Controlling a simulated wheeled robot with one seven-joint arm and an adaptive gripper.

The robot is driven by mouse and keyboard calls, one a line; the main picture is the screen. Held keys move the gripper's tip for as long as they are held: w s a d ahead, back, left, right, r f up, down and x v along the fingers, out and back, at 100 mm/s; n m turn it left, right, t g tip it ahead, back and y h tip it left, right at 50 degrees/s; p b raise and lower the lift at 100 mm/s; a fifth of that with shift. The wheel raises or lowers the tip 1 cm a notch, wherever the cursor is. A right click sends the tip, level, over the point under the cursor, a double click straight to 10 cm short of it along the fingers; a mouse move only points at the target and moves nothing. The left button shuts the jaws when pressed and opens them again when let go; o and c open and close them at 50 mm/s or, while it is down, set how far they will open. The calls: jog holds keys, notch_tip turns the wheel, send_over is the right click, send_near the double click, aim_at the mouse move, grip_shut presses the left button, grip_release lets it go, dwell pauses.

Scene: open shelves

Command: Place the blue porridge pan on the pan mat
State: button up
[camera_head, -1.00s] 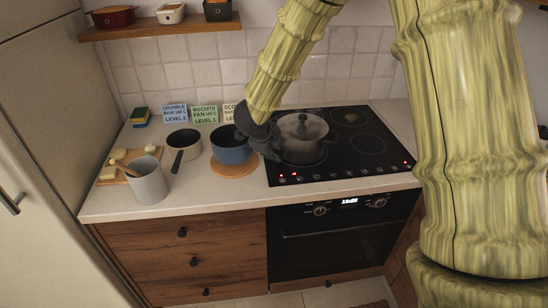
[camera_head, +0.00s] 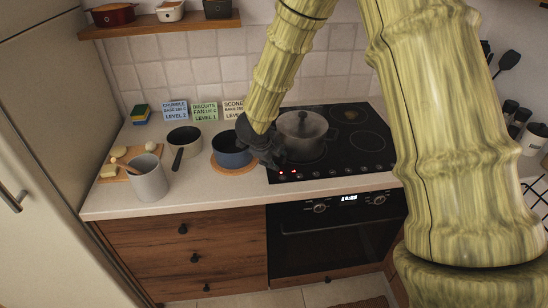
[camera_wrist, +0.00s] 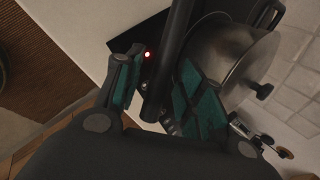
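The blue porridge pan (camera_head: 231,158) rests upright on the round cork pan mat (camera_head: 252,168), left of the hob, in the head view. The mat's rim shows at the pan's front and right. My gripper (camera_head: 268,152) is low at the pan's right side, at its handle. In the wrist view, the dark handle (camera_wrist: 162,70) runs between the two green-padded fingers of my gripper (camera_wrist: 160,95). A gap shows between the left finger and the handle; the right finger is close to it. The fingers look open around the handle.
A lidded steel pot (camera_head: 302,135) stands on the black hob (camera_head: 345,155), close to my gripper. Left of the mat are a dark-handled saucepan (camera_head: 184,140), a grey canister (camera_head: 148,178) and a cutting board (camera_head: 118,174). Recipe cards (camera_head: 206,111) stand behind.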

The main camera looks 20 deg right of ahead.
jog(key=shift+r, duration=0.2)
jog(key=b+v, duration=0.1)
jog(key=v, duration=1.1)
jog(key=shift+f, duration=0.1)
